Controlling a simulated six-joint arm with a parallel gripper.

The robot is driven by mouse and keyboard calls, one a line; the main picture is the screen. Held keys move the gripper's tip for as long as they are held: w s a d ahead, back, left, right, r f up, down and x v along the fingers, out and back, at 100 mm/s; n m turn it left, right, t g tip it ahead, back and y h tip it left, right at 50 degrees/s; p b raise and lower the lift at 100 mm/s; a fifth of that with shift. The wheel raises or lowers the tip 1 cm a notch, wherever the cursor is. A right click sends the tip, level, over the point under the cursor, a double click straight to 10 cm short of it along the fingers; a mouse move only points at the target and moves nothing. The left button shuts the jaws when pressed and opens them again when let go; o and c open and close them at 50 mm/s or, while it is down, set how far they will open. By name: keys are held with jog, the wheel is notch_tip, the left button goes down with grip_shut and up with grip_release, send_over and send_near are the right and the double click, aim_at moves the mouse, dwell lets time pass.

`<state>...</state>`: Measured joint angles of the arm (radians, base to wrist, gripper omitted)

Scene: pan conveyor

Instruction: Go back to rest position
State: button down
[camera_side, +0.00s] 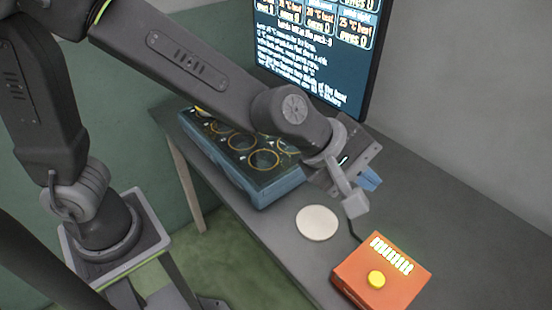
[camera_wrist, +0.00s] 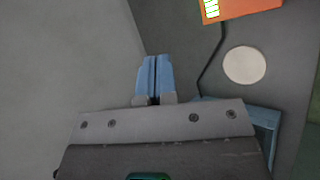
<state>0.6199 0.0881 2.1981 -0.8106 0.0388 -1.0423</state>
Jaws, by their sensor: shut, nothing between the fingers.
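My gripper (camera_side: 369,180) is in the air above the table, near the back edge by the screen. Its blue fingers (camera_wrist: 152,78) are together with nothing between them in the wrist view. My arm reaches across from the left over the blue stove-like box. The gripper is apart from everything on the table.
A blue box with several ringed spots (camera_side: 262,190) stands on the grey table (camera_side: 480,240). A pale round disc (camera_side: 317,223) lies in front of it. An orange box with a yellow button (camera_side: 376,279) is at right, with a cable. A screen (camera_side: 318,45) stands behind.

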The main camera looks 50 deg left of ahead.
jog(key=s+a+r+m+y, duration=0.1)
jog(key=s+a+m, duration=0.3)
jog(key=a, duration=0.4)
jog(key=s+a+r+m+g+y, duration=0.1)
jog(key=s+a+m+y, duration=0.2)
jog(key=a, duration=0.6)
jog(key=s+a+r+m+y, duration=0.1)
jog(key=s+a+m, duration=0.6)
jog(key=s+a, duration=0.1)
jog(key=shift+s+a+r+g+y, duration=0.2)
jog(key=shift+g+y, duration=0.2)
